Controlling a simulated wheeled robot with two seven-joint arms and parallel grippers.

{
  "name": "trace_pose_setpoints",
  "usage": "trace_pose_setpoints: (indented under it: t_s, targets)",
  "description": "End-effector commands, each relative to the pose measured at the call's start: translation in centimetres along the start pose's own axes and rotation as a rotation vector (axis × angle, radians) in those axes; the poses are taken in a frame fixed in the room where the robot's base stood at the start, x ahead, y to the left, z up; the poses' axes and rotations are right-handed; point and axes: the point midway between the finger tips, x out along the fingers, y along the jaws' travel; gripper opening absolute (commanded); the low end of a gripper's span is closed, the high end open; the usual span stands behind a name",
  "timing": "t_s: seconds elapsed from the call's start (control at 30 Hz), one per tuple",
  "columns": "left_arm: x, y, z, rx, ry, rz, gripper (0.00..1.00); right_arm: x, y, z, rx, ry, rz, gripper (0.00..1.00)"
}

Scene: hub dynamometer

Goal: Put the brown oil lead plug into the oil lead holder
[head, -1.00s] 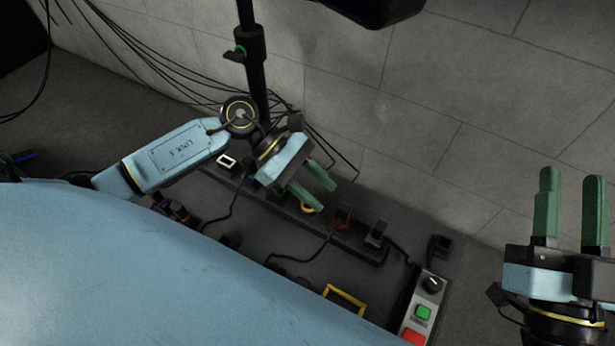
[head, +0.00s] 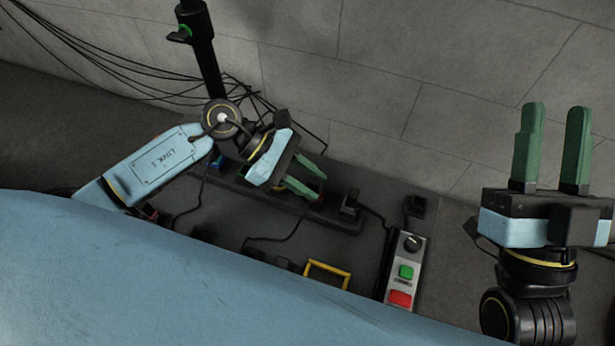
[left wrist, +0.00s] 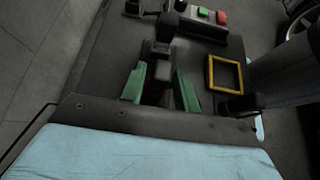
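My left gripper (head: 322,181) is open over the dark rail (head: 335,218) in the head view, its green fingers apart. In the left wrist view, a small dark reddish-brown piece (left wrist: 157,92) shows between the fingers (left wrist: 160,78); it may be the brown oil lead plug, but it is too dark to be sure. I cannot tell whether the fingers touch it. A black block (head: 350,203) stands on the rail just right of the fingertips; I cannot tell whether it is the oil lead holder. My right gripper (head: 555,110) is open and empty, far to the right.
A control box (head: 404,272) with green and red buttons stands at the right of the dark bench. A yellow frame (head: 328,273) lies left of it. Black cables run across the bench. A black post (head: 205,60) rises behind my left arm. The wall is behind.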

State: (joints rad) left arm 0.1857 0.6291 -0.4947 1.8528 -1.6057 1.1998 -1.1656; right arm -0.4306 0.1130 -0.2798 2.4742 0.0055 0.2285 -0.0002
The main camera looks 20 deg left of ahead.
Motion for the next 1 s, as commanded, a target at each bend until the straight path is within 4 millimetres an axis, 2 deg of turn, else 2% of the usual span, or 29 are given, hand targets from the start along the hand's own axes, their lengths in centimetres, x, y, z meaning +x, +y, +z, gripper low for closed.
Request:
trace_pose_setpoints:
  t_s: [0.03,0.2,0.23,0.47,1.0]
  targets:
    - [0.0,0.0,0.0,0.000,0.000,0.000,0.24,0.0,0.0,0.0,0.000,0.000,0.000,0.36]
    - [0.0,0.0,0.0,0.000,0.000,0.000,0.02,0.0,0.0,0.0,0.000,0.000,0.000,0.36]
    - [0.0,0.0,0.0,0.000,0.000,0.000,0.00,0.0,0.0,0.0,0.000,0.000,0.000,0.36]
    - [-0.1,0.0,0.1,0.000,0.000,0.000,0.00,0.1,0.0,0.0,0.000,-0.004,0.000,0.36]
    - [-1.2,0.0,1.9,0.001,-0.001,0.001,0.00,1.0,0.0,-1.2,0.000,-0.003,0.000,0.36]
